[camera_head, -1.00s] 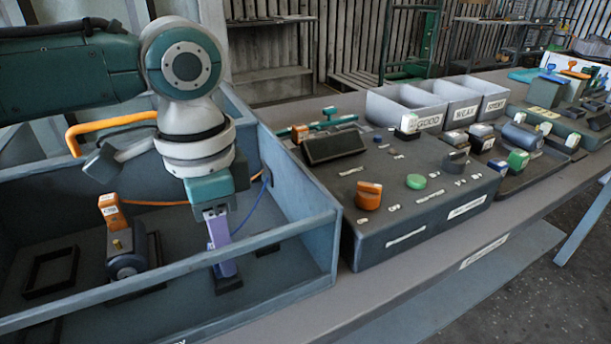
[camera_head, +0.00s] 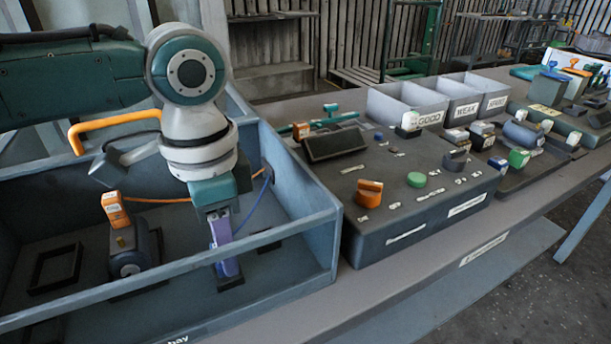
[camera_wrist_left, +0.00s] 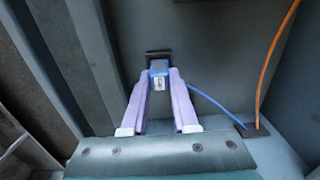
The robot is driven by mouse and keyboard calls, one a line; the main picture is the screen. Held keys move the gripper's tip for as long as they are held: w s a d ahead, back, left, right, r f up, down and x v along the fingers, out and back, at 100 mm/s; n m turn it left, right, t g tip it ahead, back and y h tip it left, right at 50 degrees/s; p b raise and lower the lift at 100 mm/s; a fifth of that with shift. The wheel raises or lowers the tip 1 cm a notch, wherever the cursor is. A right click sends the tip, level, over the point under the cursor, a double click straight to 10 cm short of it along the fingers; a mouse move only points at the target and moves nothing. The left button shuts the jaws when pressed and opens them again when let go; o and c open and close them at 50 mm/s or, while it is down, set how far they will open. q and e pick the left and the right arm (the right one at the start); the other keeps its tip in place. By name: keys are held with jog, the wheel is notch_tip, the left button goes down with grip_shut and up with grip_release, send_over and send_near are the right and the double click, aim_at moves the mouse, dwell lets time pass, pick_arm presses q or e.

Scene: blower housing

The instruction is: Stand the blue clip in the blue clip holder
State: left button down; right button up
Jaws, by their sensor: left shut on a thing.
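My left gripper (camera_head: 227,268) reaches down into the grey bay, its purple fingers shut on the blue clip. In the left wrist view the blue clip (camera_wrist_left: 158,70), with a white label, sits between the fingertips (camera_wrist_left: 159,82). A dark base, which looks like the blue clip holder (camera_wrist_left: 158,54), shows right at the clip's far end. In the head view a dark base (camera_head: 231,284) lies directly under the fingertips, and the fingers mostly hide the clip. I cannot tell whether the clip is seated in the base. My right gripper is not in view.
A blue cable (camera_wrist_left: 216,103) and an orange cable (camera_wrist_left: 274,50) run near the gripper. An orange clip (camera_head: 115,210) stands by a dark motor (camera_head: 132,256) on the left. The bay's front rail (camera_head: 190,262) is close. A control box (camera_head: 425,205) stands right of the bay.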

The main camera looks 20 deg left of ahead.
pick_arm(q)
jog(key=shift+f+b, duration=0.4)
jog(key=shift+f, duration=0.3)
jog(key=c, duration=0.6)
grip_release()
notch_tip(320, 180, up, 10)
jog(key=shift+p, duration=0.85)
